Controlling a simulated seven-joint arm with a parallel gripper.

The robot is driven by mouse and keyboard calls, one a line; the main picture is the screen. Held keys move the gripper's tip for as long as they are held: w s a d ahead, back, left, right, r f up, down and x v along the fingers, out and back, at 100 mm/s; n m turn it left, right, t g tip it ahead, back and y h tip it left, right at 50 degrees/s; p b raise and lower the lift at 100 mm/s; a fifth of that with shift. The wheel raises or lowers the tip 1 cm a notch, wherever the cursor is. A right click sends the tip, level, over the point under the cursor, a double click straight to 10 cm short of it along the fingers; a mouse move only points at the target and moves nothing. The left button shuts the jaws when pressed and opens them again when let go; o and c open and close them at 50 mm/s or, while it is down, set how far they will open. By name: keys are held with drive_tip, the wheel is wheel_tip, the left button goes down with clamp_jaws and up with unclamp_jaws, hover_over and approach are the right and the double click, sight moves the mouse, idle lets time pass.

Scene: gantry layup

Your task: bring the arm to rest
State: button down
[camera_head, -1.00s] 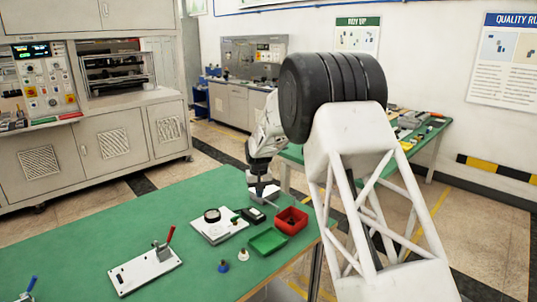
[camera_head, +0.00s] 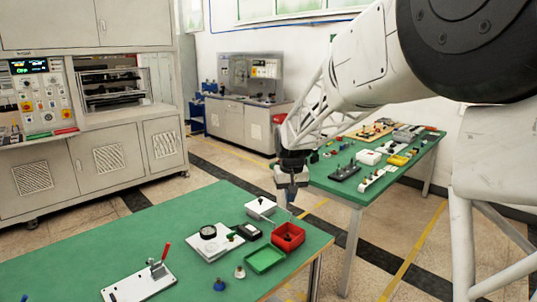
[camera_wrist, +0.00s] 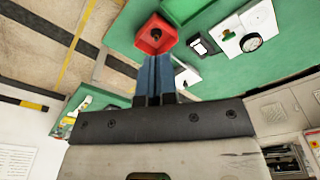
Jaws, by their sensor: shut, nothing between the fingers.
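My gripper (camera_head: 291,204) hangs from my white lattice arm over the far right part of the near green table (camera_head: 140,245), close to a small white box (camera_head: 261,206) and the red bin (camera_head: 288,237). In the wrist view its two blue-grey fingers (camera_wrist: 156,58) are together and hold nothing. The red bin also shows in the wrist view (camera_wrist: 156,35), beyond the fingertips, with a small dark item inside. I cannot tell the exact gap between fingertips and table.
Beside the red bin are a green tray (camera_head: 266,260), a dark meter (camera_head: 249,231) and a white plate with a dial (camera_head: 213,244). A toggle-clamp plate (camera_head: 140,284) lies nearer. A second green table (camera_head: 345,190) behind holds several parts. A steel bench (camera_head: 240,118) stands at the back.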

drive_tip(key=s+d+r, duration=0.2)
drive_tip(key=s+d, duration=0.1)
drive_tip(key=s, duration=0.8)
drive_tip(key=s+d+r+m+t, duration=0.1)
drive_tip(key=s+d, duration=0.3)
drive_tip(key=s, duration=0.7)
drive_tip(key=s+d+r, duration=0.2)
drive_tip(key=s+d, duration=0.1)
drive_tip(key=s, duration=0.7)
drive_tip(key=s+d+f+m, duration=0.1)
drive_tip(key=s+d+f, duration=0.1)
drive_tip(key=s, duration=0.9)
drive_tip(key=shift+s+f+t, duration=0.3)
drive_tip(key=shift+f, duration=0.45)
